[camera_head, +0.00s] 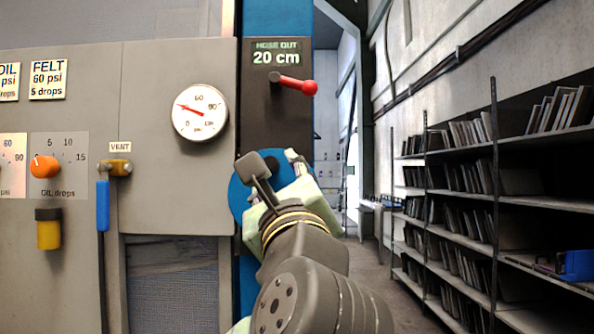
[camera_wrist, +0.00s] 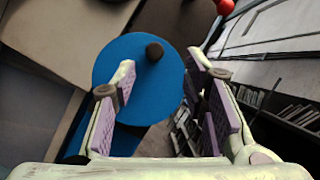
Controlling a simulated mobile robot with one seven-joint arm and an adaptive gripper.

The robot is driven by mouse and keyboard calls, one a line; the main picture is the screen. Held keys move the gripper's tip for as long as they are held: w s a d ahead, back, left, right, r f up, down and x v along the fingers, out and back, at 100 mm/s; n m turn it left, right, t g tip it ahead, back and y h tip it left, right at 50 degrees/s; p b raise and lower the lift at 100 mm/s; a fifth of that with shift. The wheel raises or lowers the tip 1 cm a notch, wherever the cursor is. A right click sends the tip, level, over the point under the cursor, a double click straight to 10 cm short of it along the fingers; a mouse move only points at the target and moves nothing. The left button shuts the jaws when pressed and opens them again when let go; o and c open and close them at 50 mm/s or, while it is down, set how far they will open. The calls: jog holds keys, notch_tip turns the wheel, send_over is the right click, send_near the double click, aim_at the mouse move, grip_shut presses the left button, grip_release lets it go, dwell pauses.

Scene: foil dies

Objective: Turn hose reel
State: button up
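The hose reel is a blue disc (camera_head: 238,196) on the right end of the grey cabinet, partly hidden behind my gripper (camera_head: 272,166). In the wrist view the blue disc (camera_wrist: 125,75) faces me, with a short dark knob (camera_wrist: 154,51) standing out near its upper right edge. My gripper (camera_wrist: 161,65) is open, its purple-padded fingers spread left and right in front of the disc. The knob appears between the fingertips in the picture; nothing is held, and I cannot tell the depth gap. A sign (camera_head: 276,55) above reads "HOSE OUT 20 cm".
A red-ended lever (camera_head: 298,86) sticks out above the reel. To its left are a round gauge (camera_head: 200,112), a vent valve with blue handle (camera_head: 103,205) and an orange knob (camera_head: 44,166). Shelves (camera_head: 470,190) stand right across an open aisle.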

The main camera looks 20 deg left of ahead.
aim_at(272, 168)
jog(key=shift+m+h, duration=0.3)
jog(key=shift+m, duration=0.4)
jog(key=p+x, duration=0.1)
jog(key=x, duration=0.2)
jog(key=p+x, duration=0.1)
jog(key=x, duration=0.3)
jog(key=p+x, duration=0.2)
jog(key=x, duration=0.1)
jog(key=shift+w+a+f, duration=0.3)
jog(key=shift+w+a, duration=0.05)
jog(key=shift+c, duration=0.5)
grip_shut()
